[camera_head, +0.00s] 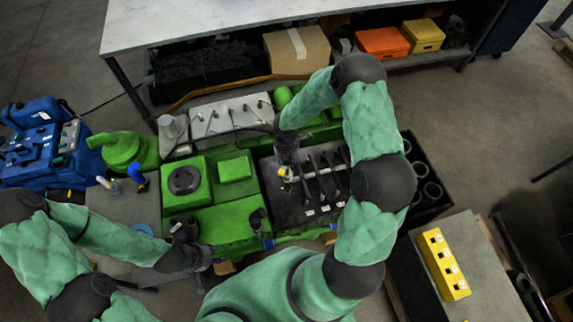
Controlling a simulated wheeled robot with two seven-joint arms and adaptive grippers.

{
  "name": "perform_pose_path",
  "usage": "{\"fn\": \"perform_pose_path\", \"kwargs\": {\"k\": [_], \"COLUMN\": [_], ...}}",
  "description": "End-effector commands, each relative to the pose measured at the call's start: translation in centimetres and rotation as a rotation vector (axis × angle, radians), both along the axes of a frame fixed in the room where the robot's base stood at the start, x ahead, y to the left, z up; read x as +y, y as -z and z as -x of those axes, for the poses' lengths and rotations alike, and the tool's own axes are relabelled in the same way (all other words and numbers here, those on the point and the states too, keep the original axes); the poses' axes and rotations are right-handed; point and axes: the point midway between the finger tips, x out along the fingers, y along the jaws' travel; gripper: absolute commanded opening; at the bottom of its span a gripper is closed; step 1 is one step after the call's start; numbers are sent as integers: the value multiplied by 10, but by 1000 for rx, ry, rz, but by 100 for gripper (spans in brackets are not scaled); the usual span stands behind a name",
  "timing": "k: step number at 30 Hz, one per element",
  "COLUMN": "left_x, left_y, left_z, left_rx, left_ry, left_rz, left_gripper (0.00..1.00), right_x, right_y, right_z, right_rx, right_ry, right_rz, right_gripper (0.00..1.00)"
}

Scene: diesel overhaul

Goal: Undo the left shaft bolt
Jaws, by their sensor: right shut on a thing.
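The dark engine part with the rocker shaft (320,171) sits at the right of the green engine, with several dark levers along it. My right gripper (287,166) reaches down from above over the left end of the shaft.
The green engine block (216,222) fills the middle. A grey cover with several levers (230,117) lies behind. A black crate with rings (427,181) stands right, with a yellow block (442,263) on a side table. Blue equipment (40,155) is far left. A bench (190,22) stands behind.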

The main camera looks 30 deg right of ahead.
Motion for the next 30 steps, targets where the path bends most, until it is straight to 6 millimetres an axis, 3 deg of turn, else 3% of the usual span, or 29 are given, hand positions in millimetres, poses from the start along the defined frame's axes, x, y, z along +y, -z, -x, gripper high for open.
{"fn": "perform_pose_path", "kwargs": {"k": [30], "left_x": [0], "left_y": [103], "left_z": [0], "left_rx": [0], "left_ry": [0], "left_rz": [0], "left_gripper": [40], "right_x": [-5], "right_y": [3], "right_z": [2], "right_rx": [-4], "right_ry": [1386], "right_rz": [-2], "right_gripper": [0]}}
